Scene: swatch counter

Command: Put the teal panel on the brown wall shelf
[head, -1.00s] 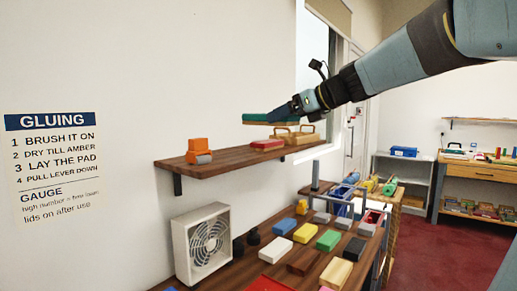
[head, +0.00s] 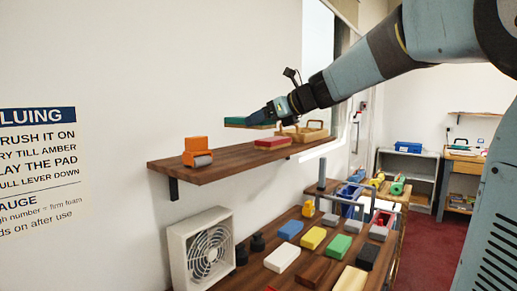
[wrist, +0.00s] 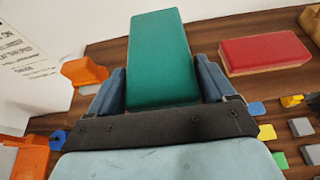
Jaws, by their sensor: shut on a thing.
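The teal panel (wrist: 158,62) is a block with a teal top and a pale wooden underside. My gripper (head: 258,115) is shut on it, with a blue finger on each side of the panel in the wrist view (wrist: 160,92). In the head view the teal panel (head: 238,121) shows level above the brown wall shelf (head: 222,165), with a gap of wall visible beneath it. The shelf also fills the background behind the panel in the wrist view (wrist: 210,40).
An orange tool (head: 197,152) stands at the shelf's left end. A red panel (head: 272,142) and a wooden tray (head: 303,132) sit to the right. Bare shelf lies between orange and red. Below, a fan (head: 203,248) and several coloured blocks stand on a bench (head: 317,268).

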